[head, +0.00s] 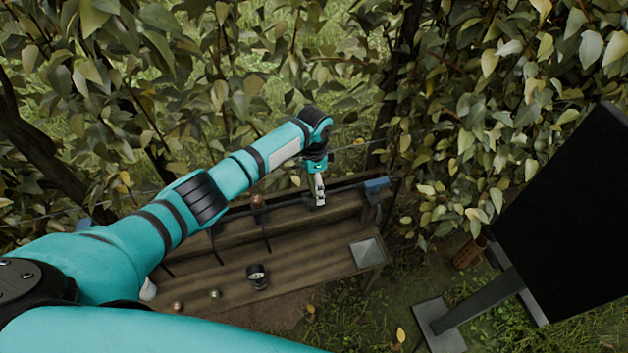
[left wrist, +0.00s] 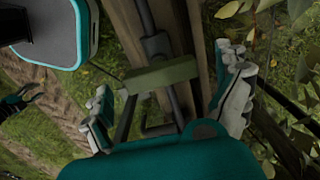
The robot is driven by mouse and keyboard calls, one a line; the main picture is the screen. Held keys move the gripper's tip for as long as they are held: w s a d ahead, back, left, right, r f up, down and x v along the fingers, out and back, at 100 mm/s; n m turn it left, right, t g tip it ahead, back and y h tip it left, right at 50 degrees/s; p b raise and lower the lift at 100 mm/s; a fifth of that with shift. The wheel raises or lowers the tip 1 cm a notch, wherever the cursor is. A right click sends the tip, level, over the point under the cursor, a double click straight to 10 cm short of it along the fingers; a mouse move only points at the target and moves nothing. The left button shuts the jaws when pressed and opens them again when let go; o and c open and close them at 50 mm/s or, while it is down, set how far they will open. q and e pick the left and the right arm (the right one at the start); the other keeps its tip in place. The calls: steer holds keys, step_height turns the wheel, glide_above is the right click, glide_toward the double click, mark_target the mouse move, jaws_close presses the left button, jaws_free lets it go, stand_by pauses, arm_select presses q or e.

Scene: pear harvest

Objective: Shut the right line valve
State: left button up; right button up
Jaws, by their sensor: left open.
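My left gripper (head: 319,190) is at the end of the long teal arm, over the back right part of the wooden bench. In the left wrist view the left gripper (left wrist: 168,88) is open, its two pale fingers wide apart. An olive-green block-shaped handle (left wrist: 162,74) lies across a dark pipe (left wrist: 150,20) between the fingers, with visible gaps on both sides. I cannot tell which valve this handle belongs to. In the head view a blue fitting (head: 377,184) sits at the bench's back right end, right of the gripper. My right gripper is not seen.
The stepped wooden bench (head: 310,245) holds a small dark gauge-like item (head: 258,276), a green ball (head: 215,294) and a grey plate (head: 366,252). A large black panel (head: 575,215) stands at right. Leafy branches crowd behind the bench.

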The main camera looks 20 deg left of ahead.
arm_select(q)
step_height(320, 180, up, 12)
stand_by(0.5)
stand_by(0.3)
